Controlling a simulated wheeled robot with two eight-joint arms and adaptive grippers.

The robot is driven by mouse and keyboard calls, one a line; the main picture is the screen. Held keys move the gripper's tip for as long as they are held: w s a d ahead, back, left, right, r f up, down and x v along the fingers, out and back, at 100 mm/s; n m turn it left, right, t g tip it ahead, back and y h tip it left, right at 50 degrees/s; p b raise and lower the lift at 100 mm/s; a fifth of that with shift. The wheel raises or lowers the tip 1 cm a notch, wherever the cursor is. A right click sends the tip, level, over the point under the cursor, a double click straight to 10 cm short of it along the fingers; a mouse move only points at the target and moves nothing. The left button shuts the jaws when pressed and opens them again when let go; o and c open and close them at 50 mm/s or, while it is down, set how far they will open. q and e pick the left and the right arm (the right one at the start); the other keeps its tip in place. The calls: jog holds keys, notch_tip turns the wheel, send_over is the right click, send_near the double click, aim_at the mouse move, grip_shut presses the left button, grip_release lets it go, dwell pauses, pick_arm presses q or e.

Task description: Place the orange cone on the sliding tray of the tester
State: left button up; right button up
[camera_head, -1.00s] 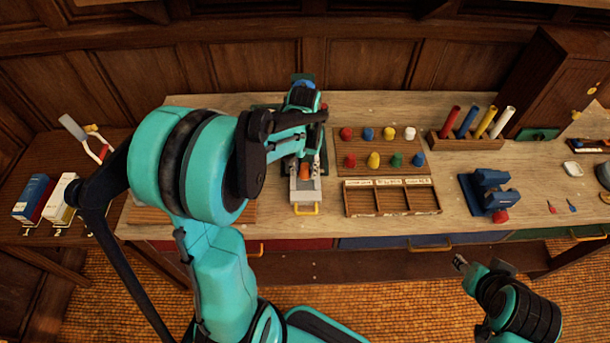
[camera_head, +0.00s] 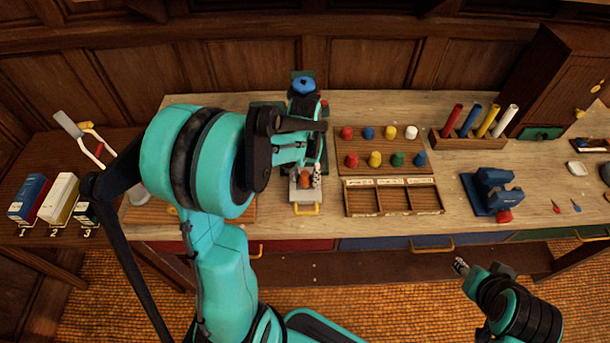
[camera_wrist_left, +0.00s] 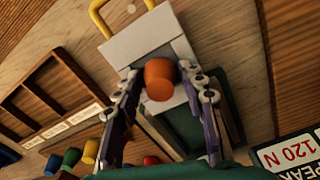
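The orange cone (camera_head: 305,180) is at the grey sliding tray (camera_head: 307,195) of the tester, near the tray's yellow handle. In the left wrist view the cone (camera_wrist_left: 160,78) lies between the fingers of my left gripper (camera_wrist_left: 158,74), with gaps on both sides. The gripper is open, and its fingers flank the cone in the head view (camera_head: 305,177). The cone appears to stand on the tray (camera_wrist_left: 145,45); its contact edge is hard to see. The tester (camera_head: 304,85) has a blue knob and is partly hidden by my arm. My right gripper (camera_head: 461,267) is low at the right, away from the bench.
A peg board (camera_head: 385,165) with several coloured pieces and a compartment tray (camera_head: 393,198) stand right of the tester. Farther right are a tube rack (camera_head: 466,141) and a blue vise-like device (camera_head: 489,189). Boxes (camera_head: 59,198) stand far left. My left arm covers the bench left of the tester.

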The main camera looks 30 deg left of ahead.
aim_at(305, 174)
pick_arm(q)
jog(key=shift+o, duration=0.3)
jog(key=shift+r+p, duration=0.3)
notch_tip(305, 174, up, 11)
jog(key=p, duration=0.4)
jog(key=s+d+r+m+t, duration=0.2)
jog(key=s+d+r+t, duration=0.2)
jog(key=s+d+t, duration=0.3)
jog(key=s+d, duration=0.3)
jog(key=s, duration=0.1)
jog(key=shift+d+r+m, duration=0.15)
jog(key=shift+d+m, duration=0.15)
jog(key=shift+w, duration=0.1)
